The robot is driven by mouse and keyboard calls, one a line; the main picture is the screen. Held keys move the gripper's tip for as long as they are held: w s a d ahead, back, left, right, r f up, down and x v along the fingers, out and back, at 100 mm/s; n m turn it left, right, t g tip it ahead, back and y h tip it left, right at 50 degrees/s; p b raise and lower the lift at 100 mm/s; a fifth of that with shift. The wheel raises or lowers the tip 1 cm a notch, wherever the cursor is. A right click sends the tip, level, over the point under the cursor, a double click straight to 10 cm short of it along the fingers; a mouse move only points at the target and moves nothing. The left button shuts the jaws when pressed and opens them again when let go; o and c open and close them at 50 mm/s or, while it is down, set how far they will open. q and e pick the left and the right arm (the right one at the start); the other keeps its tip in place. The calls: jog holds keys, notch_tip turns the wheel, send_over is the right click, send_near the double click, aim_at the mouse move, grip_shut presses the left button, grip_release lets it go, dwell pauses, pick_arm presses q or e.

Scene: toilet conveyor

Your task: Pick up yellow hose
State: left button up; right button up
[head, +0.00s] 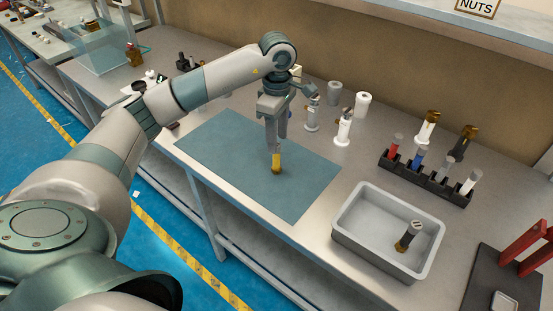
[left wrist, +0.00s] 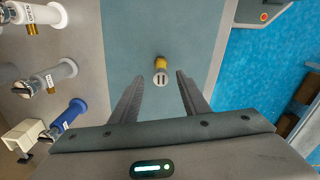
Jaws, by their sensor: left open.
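The yellow hose (head: 276,163) is a short piece standing on the blue-grey mat (head: 225,145) on the workbench. In the left wrist view the hose (left wrist: 160,62) shows from above, with a pale end marked by two dark slots. My left gripper (head: 276,146) points down right above the hose, and its fingers hide the upper part in the head view. In the left wrist view the left gripper (left wrist: 160,74) is open, with the hose in line between its fingertips. I cannot tell how much height separates them. My right gripper is not in view.
A grey bin (head: 345,240) with a dark and gold piece (head: 408,236) in it stands to the right. A black rack (head: 425,178) holds several coloured pieces behind it. White and grey pieces (head: 343,127) stand behind the mat. The mat around the hose is clear.

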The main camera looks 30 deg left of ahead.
aim_at(277, 167)
pick_arm(q)
jog(key=shift+f+p, duration=0.3)
jog(key=shift+f, duration=1.15)
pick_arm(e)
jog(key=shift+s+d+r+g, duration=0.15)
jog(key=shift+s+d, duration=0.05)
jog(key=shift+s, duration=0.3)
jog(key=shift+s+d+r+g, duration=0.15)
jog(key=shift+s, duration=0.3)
pick_arm(q)
jog(key=shift+s+f+p, duration=0.1)
jog(key=shift+f+p, duration=0.7)
jog(key=shift+p, duration=0.05)
notch_tip(277, 167, down, 2)
jog(key=shift+f+p, duration=0.1)
jog(key=shift+p, duration=0.45)
jog(key=shift+f, duration=0.7)
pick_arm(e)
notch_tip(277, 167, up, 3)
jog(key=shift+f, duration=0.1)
pick_arm(q)
grip_shut()
